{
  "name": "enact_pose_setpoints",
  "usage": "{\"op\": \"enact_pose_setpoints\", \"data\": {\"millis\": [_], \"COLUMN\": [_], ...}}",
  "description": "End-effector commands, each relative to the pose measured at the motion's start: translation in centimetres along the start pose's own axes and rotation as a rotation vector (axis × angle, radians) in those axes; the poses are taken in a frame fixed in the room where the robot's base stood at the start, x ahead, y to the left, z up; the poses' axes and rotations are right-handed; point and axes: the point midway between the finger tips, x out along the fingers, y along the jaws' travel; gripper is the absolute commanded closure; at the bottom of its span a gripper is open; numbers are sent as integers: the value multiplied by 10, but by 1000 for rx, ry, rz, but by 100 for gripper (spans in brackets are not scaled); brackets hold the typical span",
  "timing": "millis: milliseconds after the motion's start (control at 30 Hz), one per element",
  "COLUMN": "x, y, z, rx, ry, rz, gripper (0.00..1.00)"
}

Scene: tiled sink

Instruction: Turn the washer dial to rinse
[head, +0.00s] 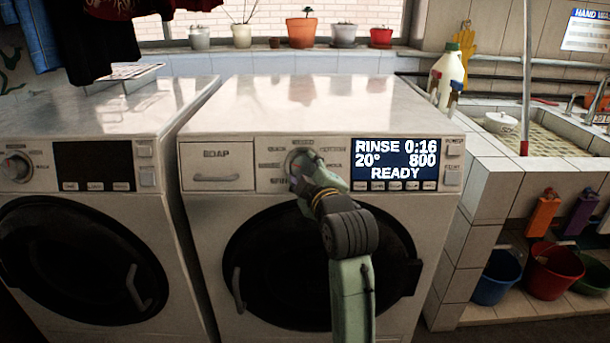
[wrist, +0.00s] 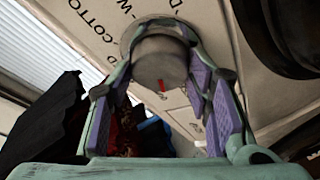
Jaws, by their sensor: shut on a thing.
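The right-hand washer (head: 230,240) has a round dial on its front panel, mostly hidden behind my gripper (head: 300,165) in the head view. In the wrist view the grey dial (wrist: 160,62) with a red mark sits between the fingers of my gripper (wrist: 163,50). The fingers are shut on the dial, one on each side. The washer's display (head: 394,160) reads RINSE 0:16, 20°, 800, READY. Printed labels surround the dial; in the wrist view part of one reads COTTO.
A second washer (head: 85,200) stands close on the left. A soap drawer (head: 217,166) is left of the dial. A tiled sink (head: 550,140) is on the right, with buckets (head: 552,270) below. A white bottle (head: 446,75) stands behind the washer's right corner.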

Motion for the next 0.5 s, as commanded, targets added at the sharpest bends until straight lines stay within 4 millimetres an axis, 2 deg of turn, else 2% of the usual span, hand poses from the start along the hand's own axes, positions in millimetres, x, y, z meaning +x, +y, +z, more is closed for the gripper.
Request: {"op": "enact_pose_setpoints", "data": {"millis": [200, 500], "x": [0, 0], "y": [2, 3], "z": [1, 1], "rx": [-152, -276], "ry": [9, 19], "rz": [-53, -99], "gripper": [82, 82]}}
